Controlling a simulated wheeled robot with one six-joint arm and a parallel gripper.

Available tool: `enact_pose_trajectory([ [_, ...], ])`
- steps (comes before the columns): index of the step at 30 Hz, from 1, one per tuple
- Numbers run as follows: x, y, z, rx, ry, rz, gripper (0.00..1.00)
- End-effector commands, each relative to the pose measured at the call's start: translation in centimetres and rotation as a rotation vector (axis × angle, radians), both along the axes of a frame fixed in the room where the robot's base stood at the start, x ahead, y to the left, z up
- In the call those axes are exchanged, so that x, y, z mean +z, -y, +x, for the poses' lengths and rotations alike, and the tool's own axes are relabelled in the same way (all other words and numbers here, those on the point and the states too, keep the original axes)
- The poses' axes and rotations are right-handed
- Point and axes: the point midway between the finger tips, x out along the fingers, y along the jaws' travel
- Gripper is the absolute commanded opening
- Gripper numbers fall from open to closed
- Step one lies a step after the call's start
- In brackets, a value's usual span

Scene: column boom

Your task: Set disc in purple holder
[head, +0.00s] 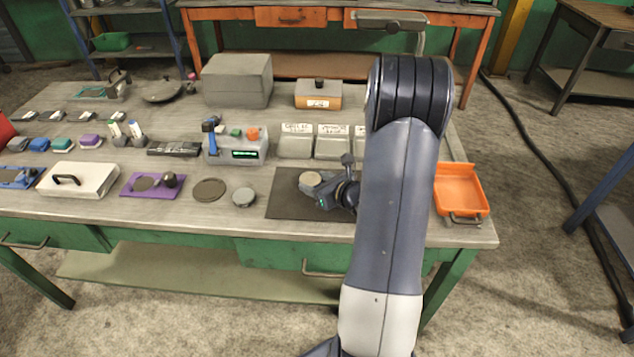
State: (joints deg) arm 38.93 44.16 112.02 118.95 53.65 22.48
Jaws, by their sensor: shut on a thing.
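The purple holder (127,191) lies flat on the left part of the workbench. It bears a flat round grey-brown piece and a dark knob-like piece. My gripper (312,187) is low over the dark mat, well to the right of the holder. It is shut on a small pale tan disc (310,178). The jaws are small in the picture, and part of the wrist is hidden behind my arm. I cannot tell whether the disc touches the mat.
A dark flat round plate (209,190) and a grey round piece (243,197) lie between holder and mat (285,208). A white lidded box (85,180) stands left of the holder. An orange tray (461,185) is at right.

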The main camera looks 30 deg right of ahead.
Motion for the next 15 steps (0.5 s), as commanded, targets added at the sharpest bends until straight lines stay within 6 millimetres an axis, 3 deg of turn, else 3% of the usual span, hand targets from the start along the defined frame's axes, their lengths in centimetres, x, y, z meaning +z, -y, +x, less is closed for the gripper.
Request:
enact_pose_trajectory([
  [6, -0.39, 0.01, 0.02, 0.0, 0.002, -0.001, 0.2],
  [7, -0.35, -0.01, -0.01, 0.0, 0.0, 0.0, 0.56],
  [15, -0.28, -0.01, -0.01, 0.0, 0.0, 0.0, 0.76],
])
